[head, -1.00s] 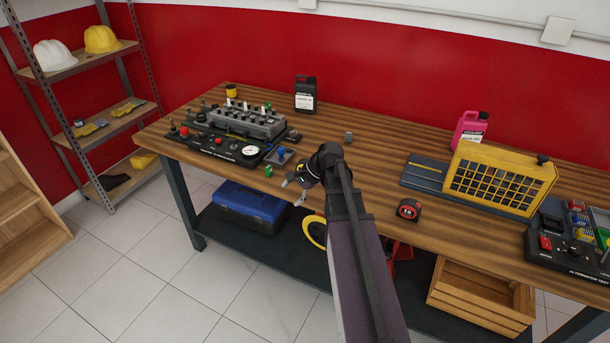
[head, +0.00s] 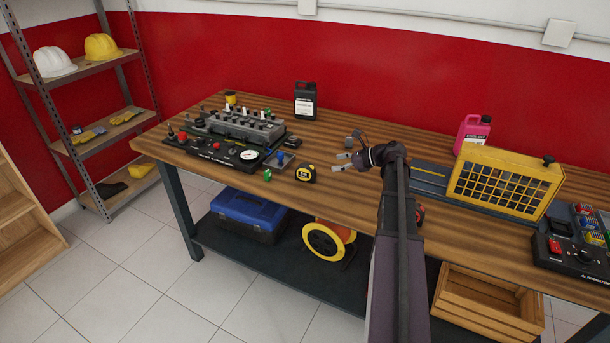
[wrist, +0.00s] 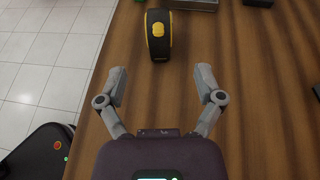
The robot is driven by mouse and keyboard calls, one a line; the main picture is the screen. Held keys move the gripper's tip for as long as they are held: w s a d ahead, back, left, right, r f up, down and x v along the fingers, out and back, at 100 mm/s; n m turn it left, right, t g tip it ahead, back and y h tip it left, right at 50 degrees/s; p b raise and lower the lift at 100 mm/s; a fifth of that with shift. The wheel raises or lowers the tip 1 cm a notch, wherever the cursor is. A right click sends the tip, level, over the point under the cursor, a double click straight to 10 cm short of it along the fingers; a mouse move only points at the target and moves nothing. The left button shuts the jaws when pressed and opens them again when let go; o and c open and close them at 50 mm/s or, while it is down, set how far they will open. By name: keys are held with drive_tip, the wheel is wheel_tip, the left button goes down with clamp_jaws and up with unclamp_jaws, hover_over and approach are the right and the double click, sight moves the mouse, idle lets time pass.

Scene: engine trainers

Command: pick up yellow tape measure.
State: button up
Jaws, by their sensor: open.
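The yellow tape measure (head: 306,173), yellow and black, stands on the wooden workbench near its front edge, just right of the black trainer panel. In the wrist view the tape measure (wrist: 158,35) is at the top, ahead of the fingers and slightly left of the middle between them. My gripper (head: 344,162) is open and empty, to the right of the tape measure and apart from it. The gripper's spread fingers (wrist: 161,84) also show in the wrist view. A second, red tape measure (head: 420,213) is mostly hidden behind my arm.
The engine trainer panel (head: 222,148) with a green and a blue knob is left of the tape measure. A small grey part (head: 354,138) stands behind my gripper. A black bottle (head: 305,101) stands at the back. The yellow-framed radiator unit (head: 503,181) is to the right.

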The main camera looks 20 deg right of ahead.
sight(312, 167)
drive_tip(key=b+x, duration=0.3)
drive_tip(key=x, duration=0.4)
drive_tip(key=shift+f, duration=0.2)
drive_tip(key=shift+x, duration=0.75)
drive_tip(key=shift+w+r, duration=0.1)
drive_tip(key=shift+r, duration=0.05)
drive_tip(key=shift+b+x, duration=1)
drive_tip(key=shift+x, duration=0.9)
drive_tip(key=shift+w+a+f, duration=0.35)
drive_tip(key=shift+a, duration=0.2)
clamp_jaws()
